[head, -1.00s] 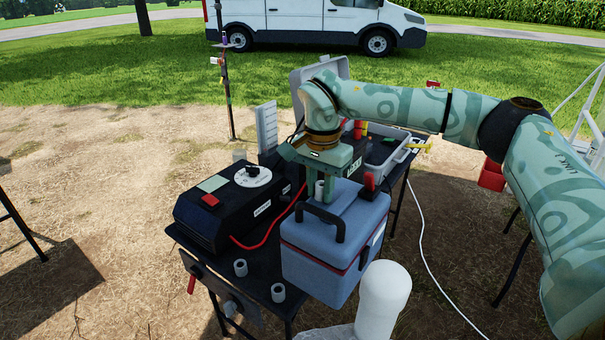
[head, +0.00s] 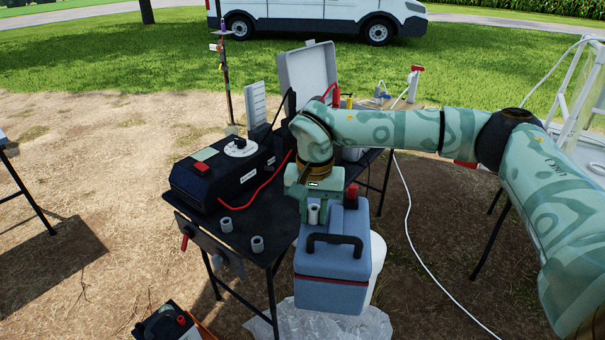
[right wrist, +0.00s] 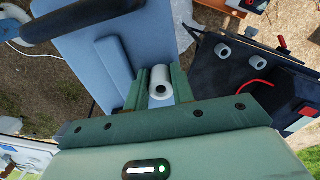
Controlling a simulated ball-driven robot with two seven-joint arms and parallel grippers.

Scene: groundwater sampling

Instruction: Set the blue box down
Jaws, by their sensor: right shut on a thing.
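The blue box (head: 334,272) has a dark handle and a red band, and it is upright in the head view beside the right edge of the black table (head: 285,222). My right gripper (head: 316,215) is over the box's far left side, shut on a pale upright tube (right wrist: 161,84) at the box's edge. In the right wrist view, the box's blue lid (right wrist: 90,50) and dark handle (right wrist: 85,17) are beside the fingers. The box's underside is hidden, so I cannot tell what is beneath it. My left gripper is out of view.
A black instrument (head: 226,172) with a red cable and two grey cups (head: 257,244) occupy the table. A white rounded thing (head: 377,262) stands behind the box. Clear plastic sheeting (head: 372,326) lies on the ground. A white hose (head: 410,225) runs across the dirt at right.

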